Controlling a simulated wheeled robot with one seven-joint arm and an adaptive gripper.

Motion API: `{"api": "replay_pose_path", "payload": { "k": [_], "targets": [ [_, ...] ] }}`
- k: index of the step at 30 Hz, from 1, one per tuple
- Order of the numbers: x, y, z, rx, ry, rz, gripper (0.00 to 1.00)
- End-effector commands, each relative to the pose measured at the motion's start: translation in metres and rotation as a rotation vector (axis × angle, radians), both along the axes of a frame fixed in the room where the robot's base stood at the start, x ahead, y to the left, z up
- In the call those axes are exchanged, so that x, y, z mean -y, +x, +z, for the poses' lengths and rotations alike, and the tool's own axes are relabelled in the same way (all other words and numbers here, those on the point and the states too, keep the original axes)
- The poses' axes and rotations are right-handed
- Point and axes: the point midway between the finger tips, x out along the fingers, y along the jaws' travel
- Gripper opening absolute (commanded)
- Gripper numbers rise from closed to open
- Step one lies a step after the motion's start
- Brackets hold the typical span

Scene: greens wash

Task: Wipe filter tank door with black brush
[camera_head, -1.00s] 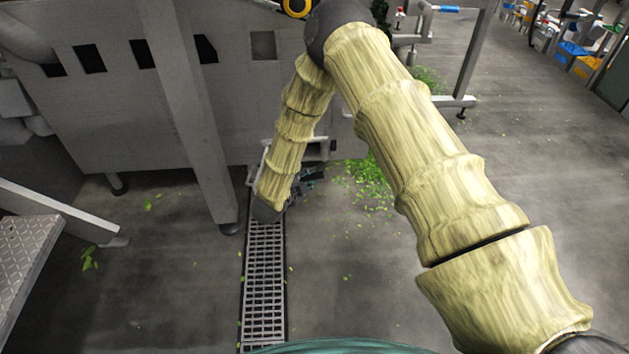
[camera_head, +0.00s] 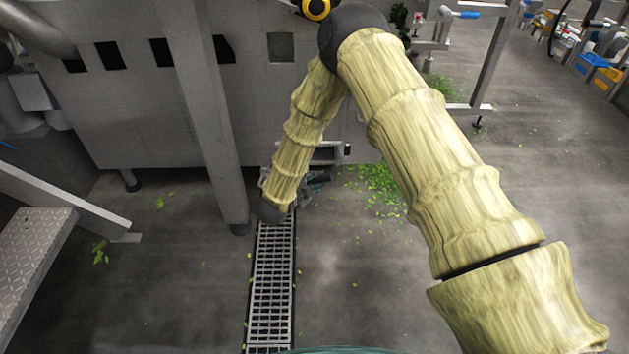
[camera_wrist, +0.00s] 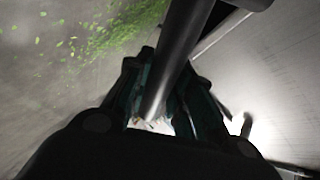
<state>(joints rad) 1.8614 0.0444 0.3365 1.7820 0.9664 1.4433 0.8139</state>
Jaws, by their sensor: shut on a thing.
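My gripper (camera_head: 308,186) is low beside the steel machine, mostly hidden behind my pale-sleeved arm in the head view. In the wrist view my gripper (camera_wrist: 150,105) has its dark fingers closed around a smooth dark grey rod, which looks like the handle of the black brush (camera_wrist: 178,65). The rod runs from between the fingers up to the top edge. I cannot make out bristles. I cannot identify the filter tank door for sure. A pale metal surface (camera_wrist: 275,75) fills the right of the wrist view; I see no clear contact with it.
The steel machine (camera_head: 120,110) stands on legs across the back left. A floor drain grate (camera_head: 271,290) runs below my gripper. Green leaf scraps (camera_head: 375,188) lie right of it. A tread-plate step (camera_head: 35,245) is at left. Open floor lies at front right.

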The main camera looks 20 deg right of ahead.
Motion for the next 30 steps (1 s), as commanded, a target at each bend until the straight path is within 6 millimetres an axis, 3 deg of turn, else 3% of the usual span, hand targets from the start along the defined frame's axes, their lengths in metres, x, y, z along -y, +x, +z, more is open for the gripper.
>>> {"api": "replay_pose_path", "payload": {
  "k": [18, 30],
  "targets": [
    [-0.006, 0.004, -0.001, 0.001, 0.0, 0.0, 0.04],
    [0.002, 0.016, -0.018, 0.001, 0.0, -0.001, 0.04]
  ]
}}
